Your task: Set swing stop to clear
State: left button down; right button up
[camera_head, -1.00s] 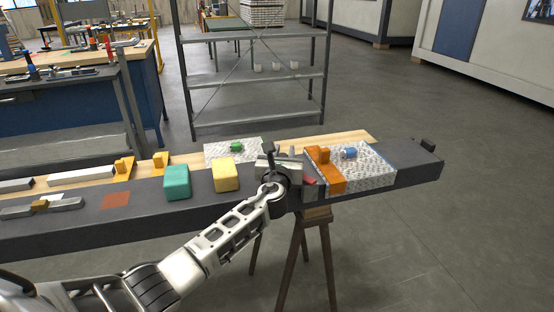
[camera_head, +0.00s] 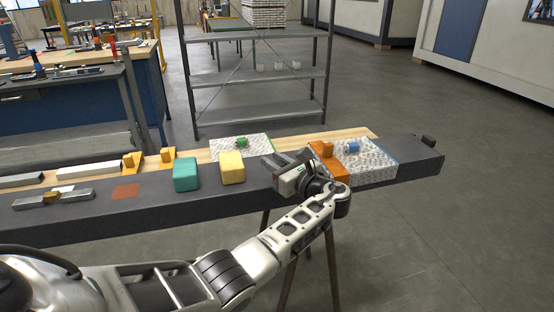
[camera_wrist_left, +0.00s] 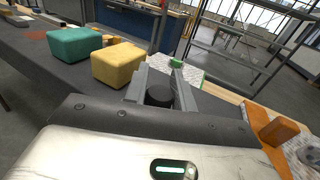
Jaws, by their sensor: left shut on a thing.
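My left gripper (camera_head: 281,161) is over the dark beam, between the yellow block and the orange bracket. In the left wrist view its two grey fingers stand on either side of a dark round piece (camera_wrist_left: 160,95), and it is shut on that piece. The gripper hides most of the piece and what lies under it. I cannot tell which part is the swing stop or where its clear position is. My right gripper is not in view.
A teal block (camera_head: 186,175) and a yellow block (camera_head: 232,168) stand left of the gripper. An orange bracket (camera_head: 328,165) and a blue piece (camera_head: 352,147) are right of it. A green piece (camera_head: 242,142) lies on a white patterned mat (camera_head: 222,152) behind. A shelf rack (camera_head: 205,78) stands beyond.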

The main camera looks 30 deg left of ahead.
pick_arm(q)
jog(key=shift+s+d+n+g, duration=0.3)
jog(key=shift+s+n+g, duration=0.3)
jog(key=shift+g, duration=0.5)
jog(key=shift+w, duration=0.1)
jog(key=c, duration=1.1)
grip_release()
jog(key=shift+c, duration=0.2)
jog(key=s+d+b, duration=0.2)
jog(key=s+d, duration=0.1)
jog(key=d, duration=1.2)
jog(key=shift+d+b, duration=0.3)
jog(key=shift+d, duration=0.05)
